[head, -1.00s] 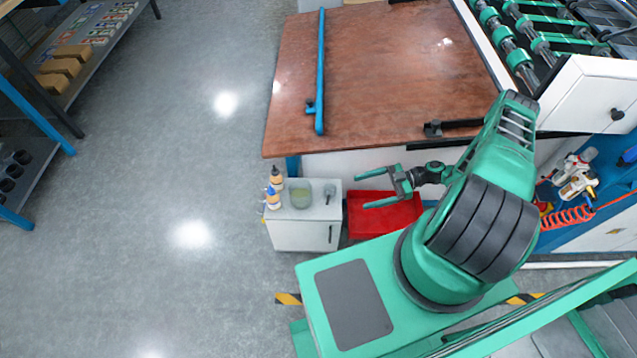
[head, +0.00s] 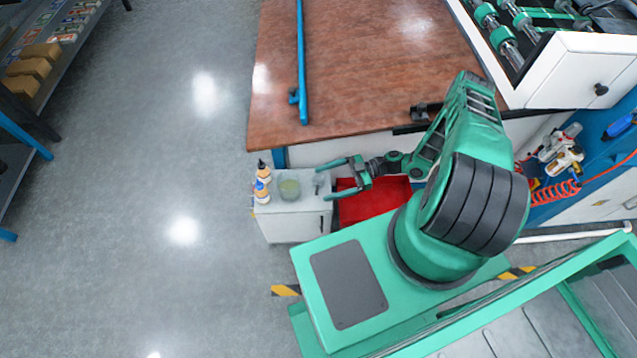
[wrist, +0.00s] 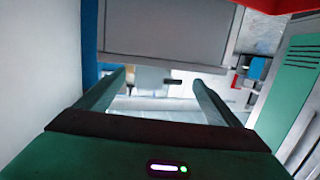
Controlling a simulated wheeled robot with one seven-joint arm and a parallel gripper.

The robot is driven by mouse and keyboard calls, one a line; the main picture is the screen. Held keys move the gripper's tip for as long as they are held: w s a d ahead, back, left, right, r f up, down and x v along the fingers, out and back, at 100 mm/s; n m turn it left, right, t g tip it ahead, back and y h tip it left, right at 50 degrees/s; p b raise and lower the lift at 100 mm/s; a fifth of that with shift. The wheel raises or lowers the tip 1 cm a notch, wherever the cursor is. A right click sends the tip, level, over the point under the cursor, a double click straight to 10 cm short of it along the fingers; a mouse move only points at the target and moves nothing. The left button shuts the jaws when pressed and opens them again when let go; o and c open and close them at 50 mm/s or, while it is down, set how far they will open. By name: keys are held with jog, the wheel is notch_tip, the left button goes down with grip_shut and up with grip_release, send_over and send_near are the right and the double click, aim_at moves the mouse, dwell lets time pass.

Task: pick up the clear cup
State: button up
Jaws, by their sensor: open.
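The clear cup (head: 289,188), see-through with a greenish tint, stands upright on the white cabinet (head: 300,218) in the head view. My gripper (head: 325,182) is open and empty, its two fingers pointing left towards the cup. Its fingertips are over or beside the cabinet's right edge, a short gap right of the cup; their height is hard to judge. In the wrist view my gripper (wrist: 159,78) shows both fingers apart with nothing held. I cannot make out the cup in the wrist view.
Two bottles, one with a dark tip (head: 262,169) and one with a blue top (head: 261,190), stand left of the cup. A small grey item (head: 318,181) is near my fingertips. A red tray (head: 365,205) is right of the cabinet. The brown table (head: 350,90) lies behind.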

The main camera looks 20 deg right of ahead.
jog(key=shift+x, duration=0.95)
jog(key=c, duration=1.1)
jog(key=shift+r, duration=0.15)
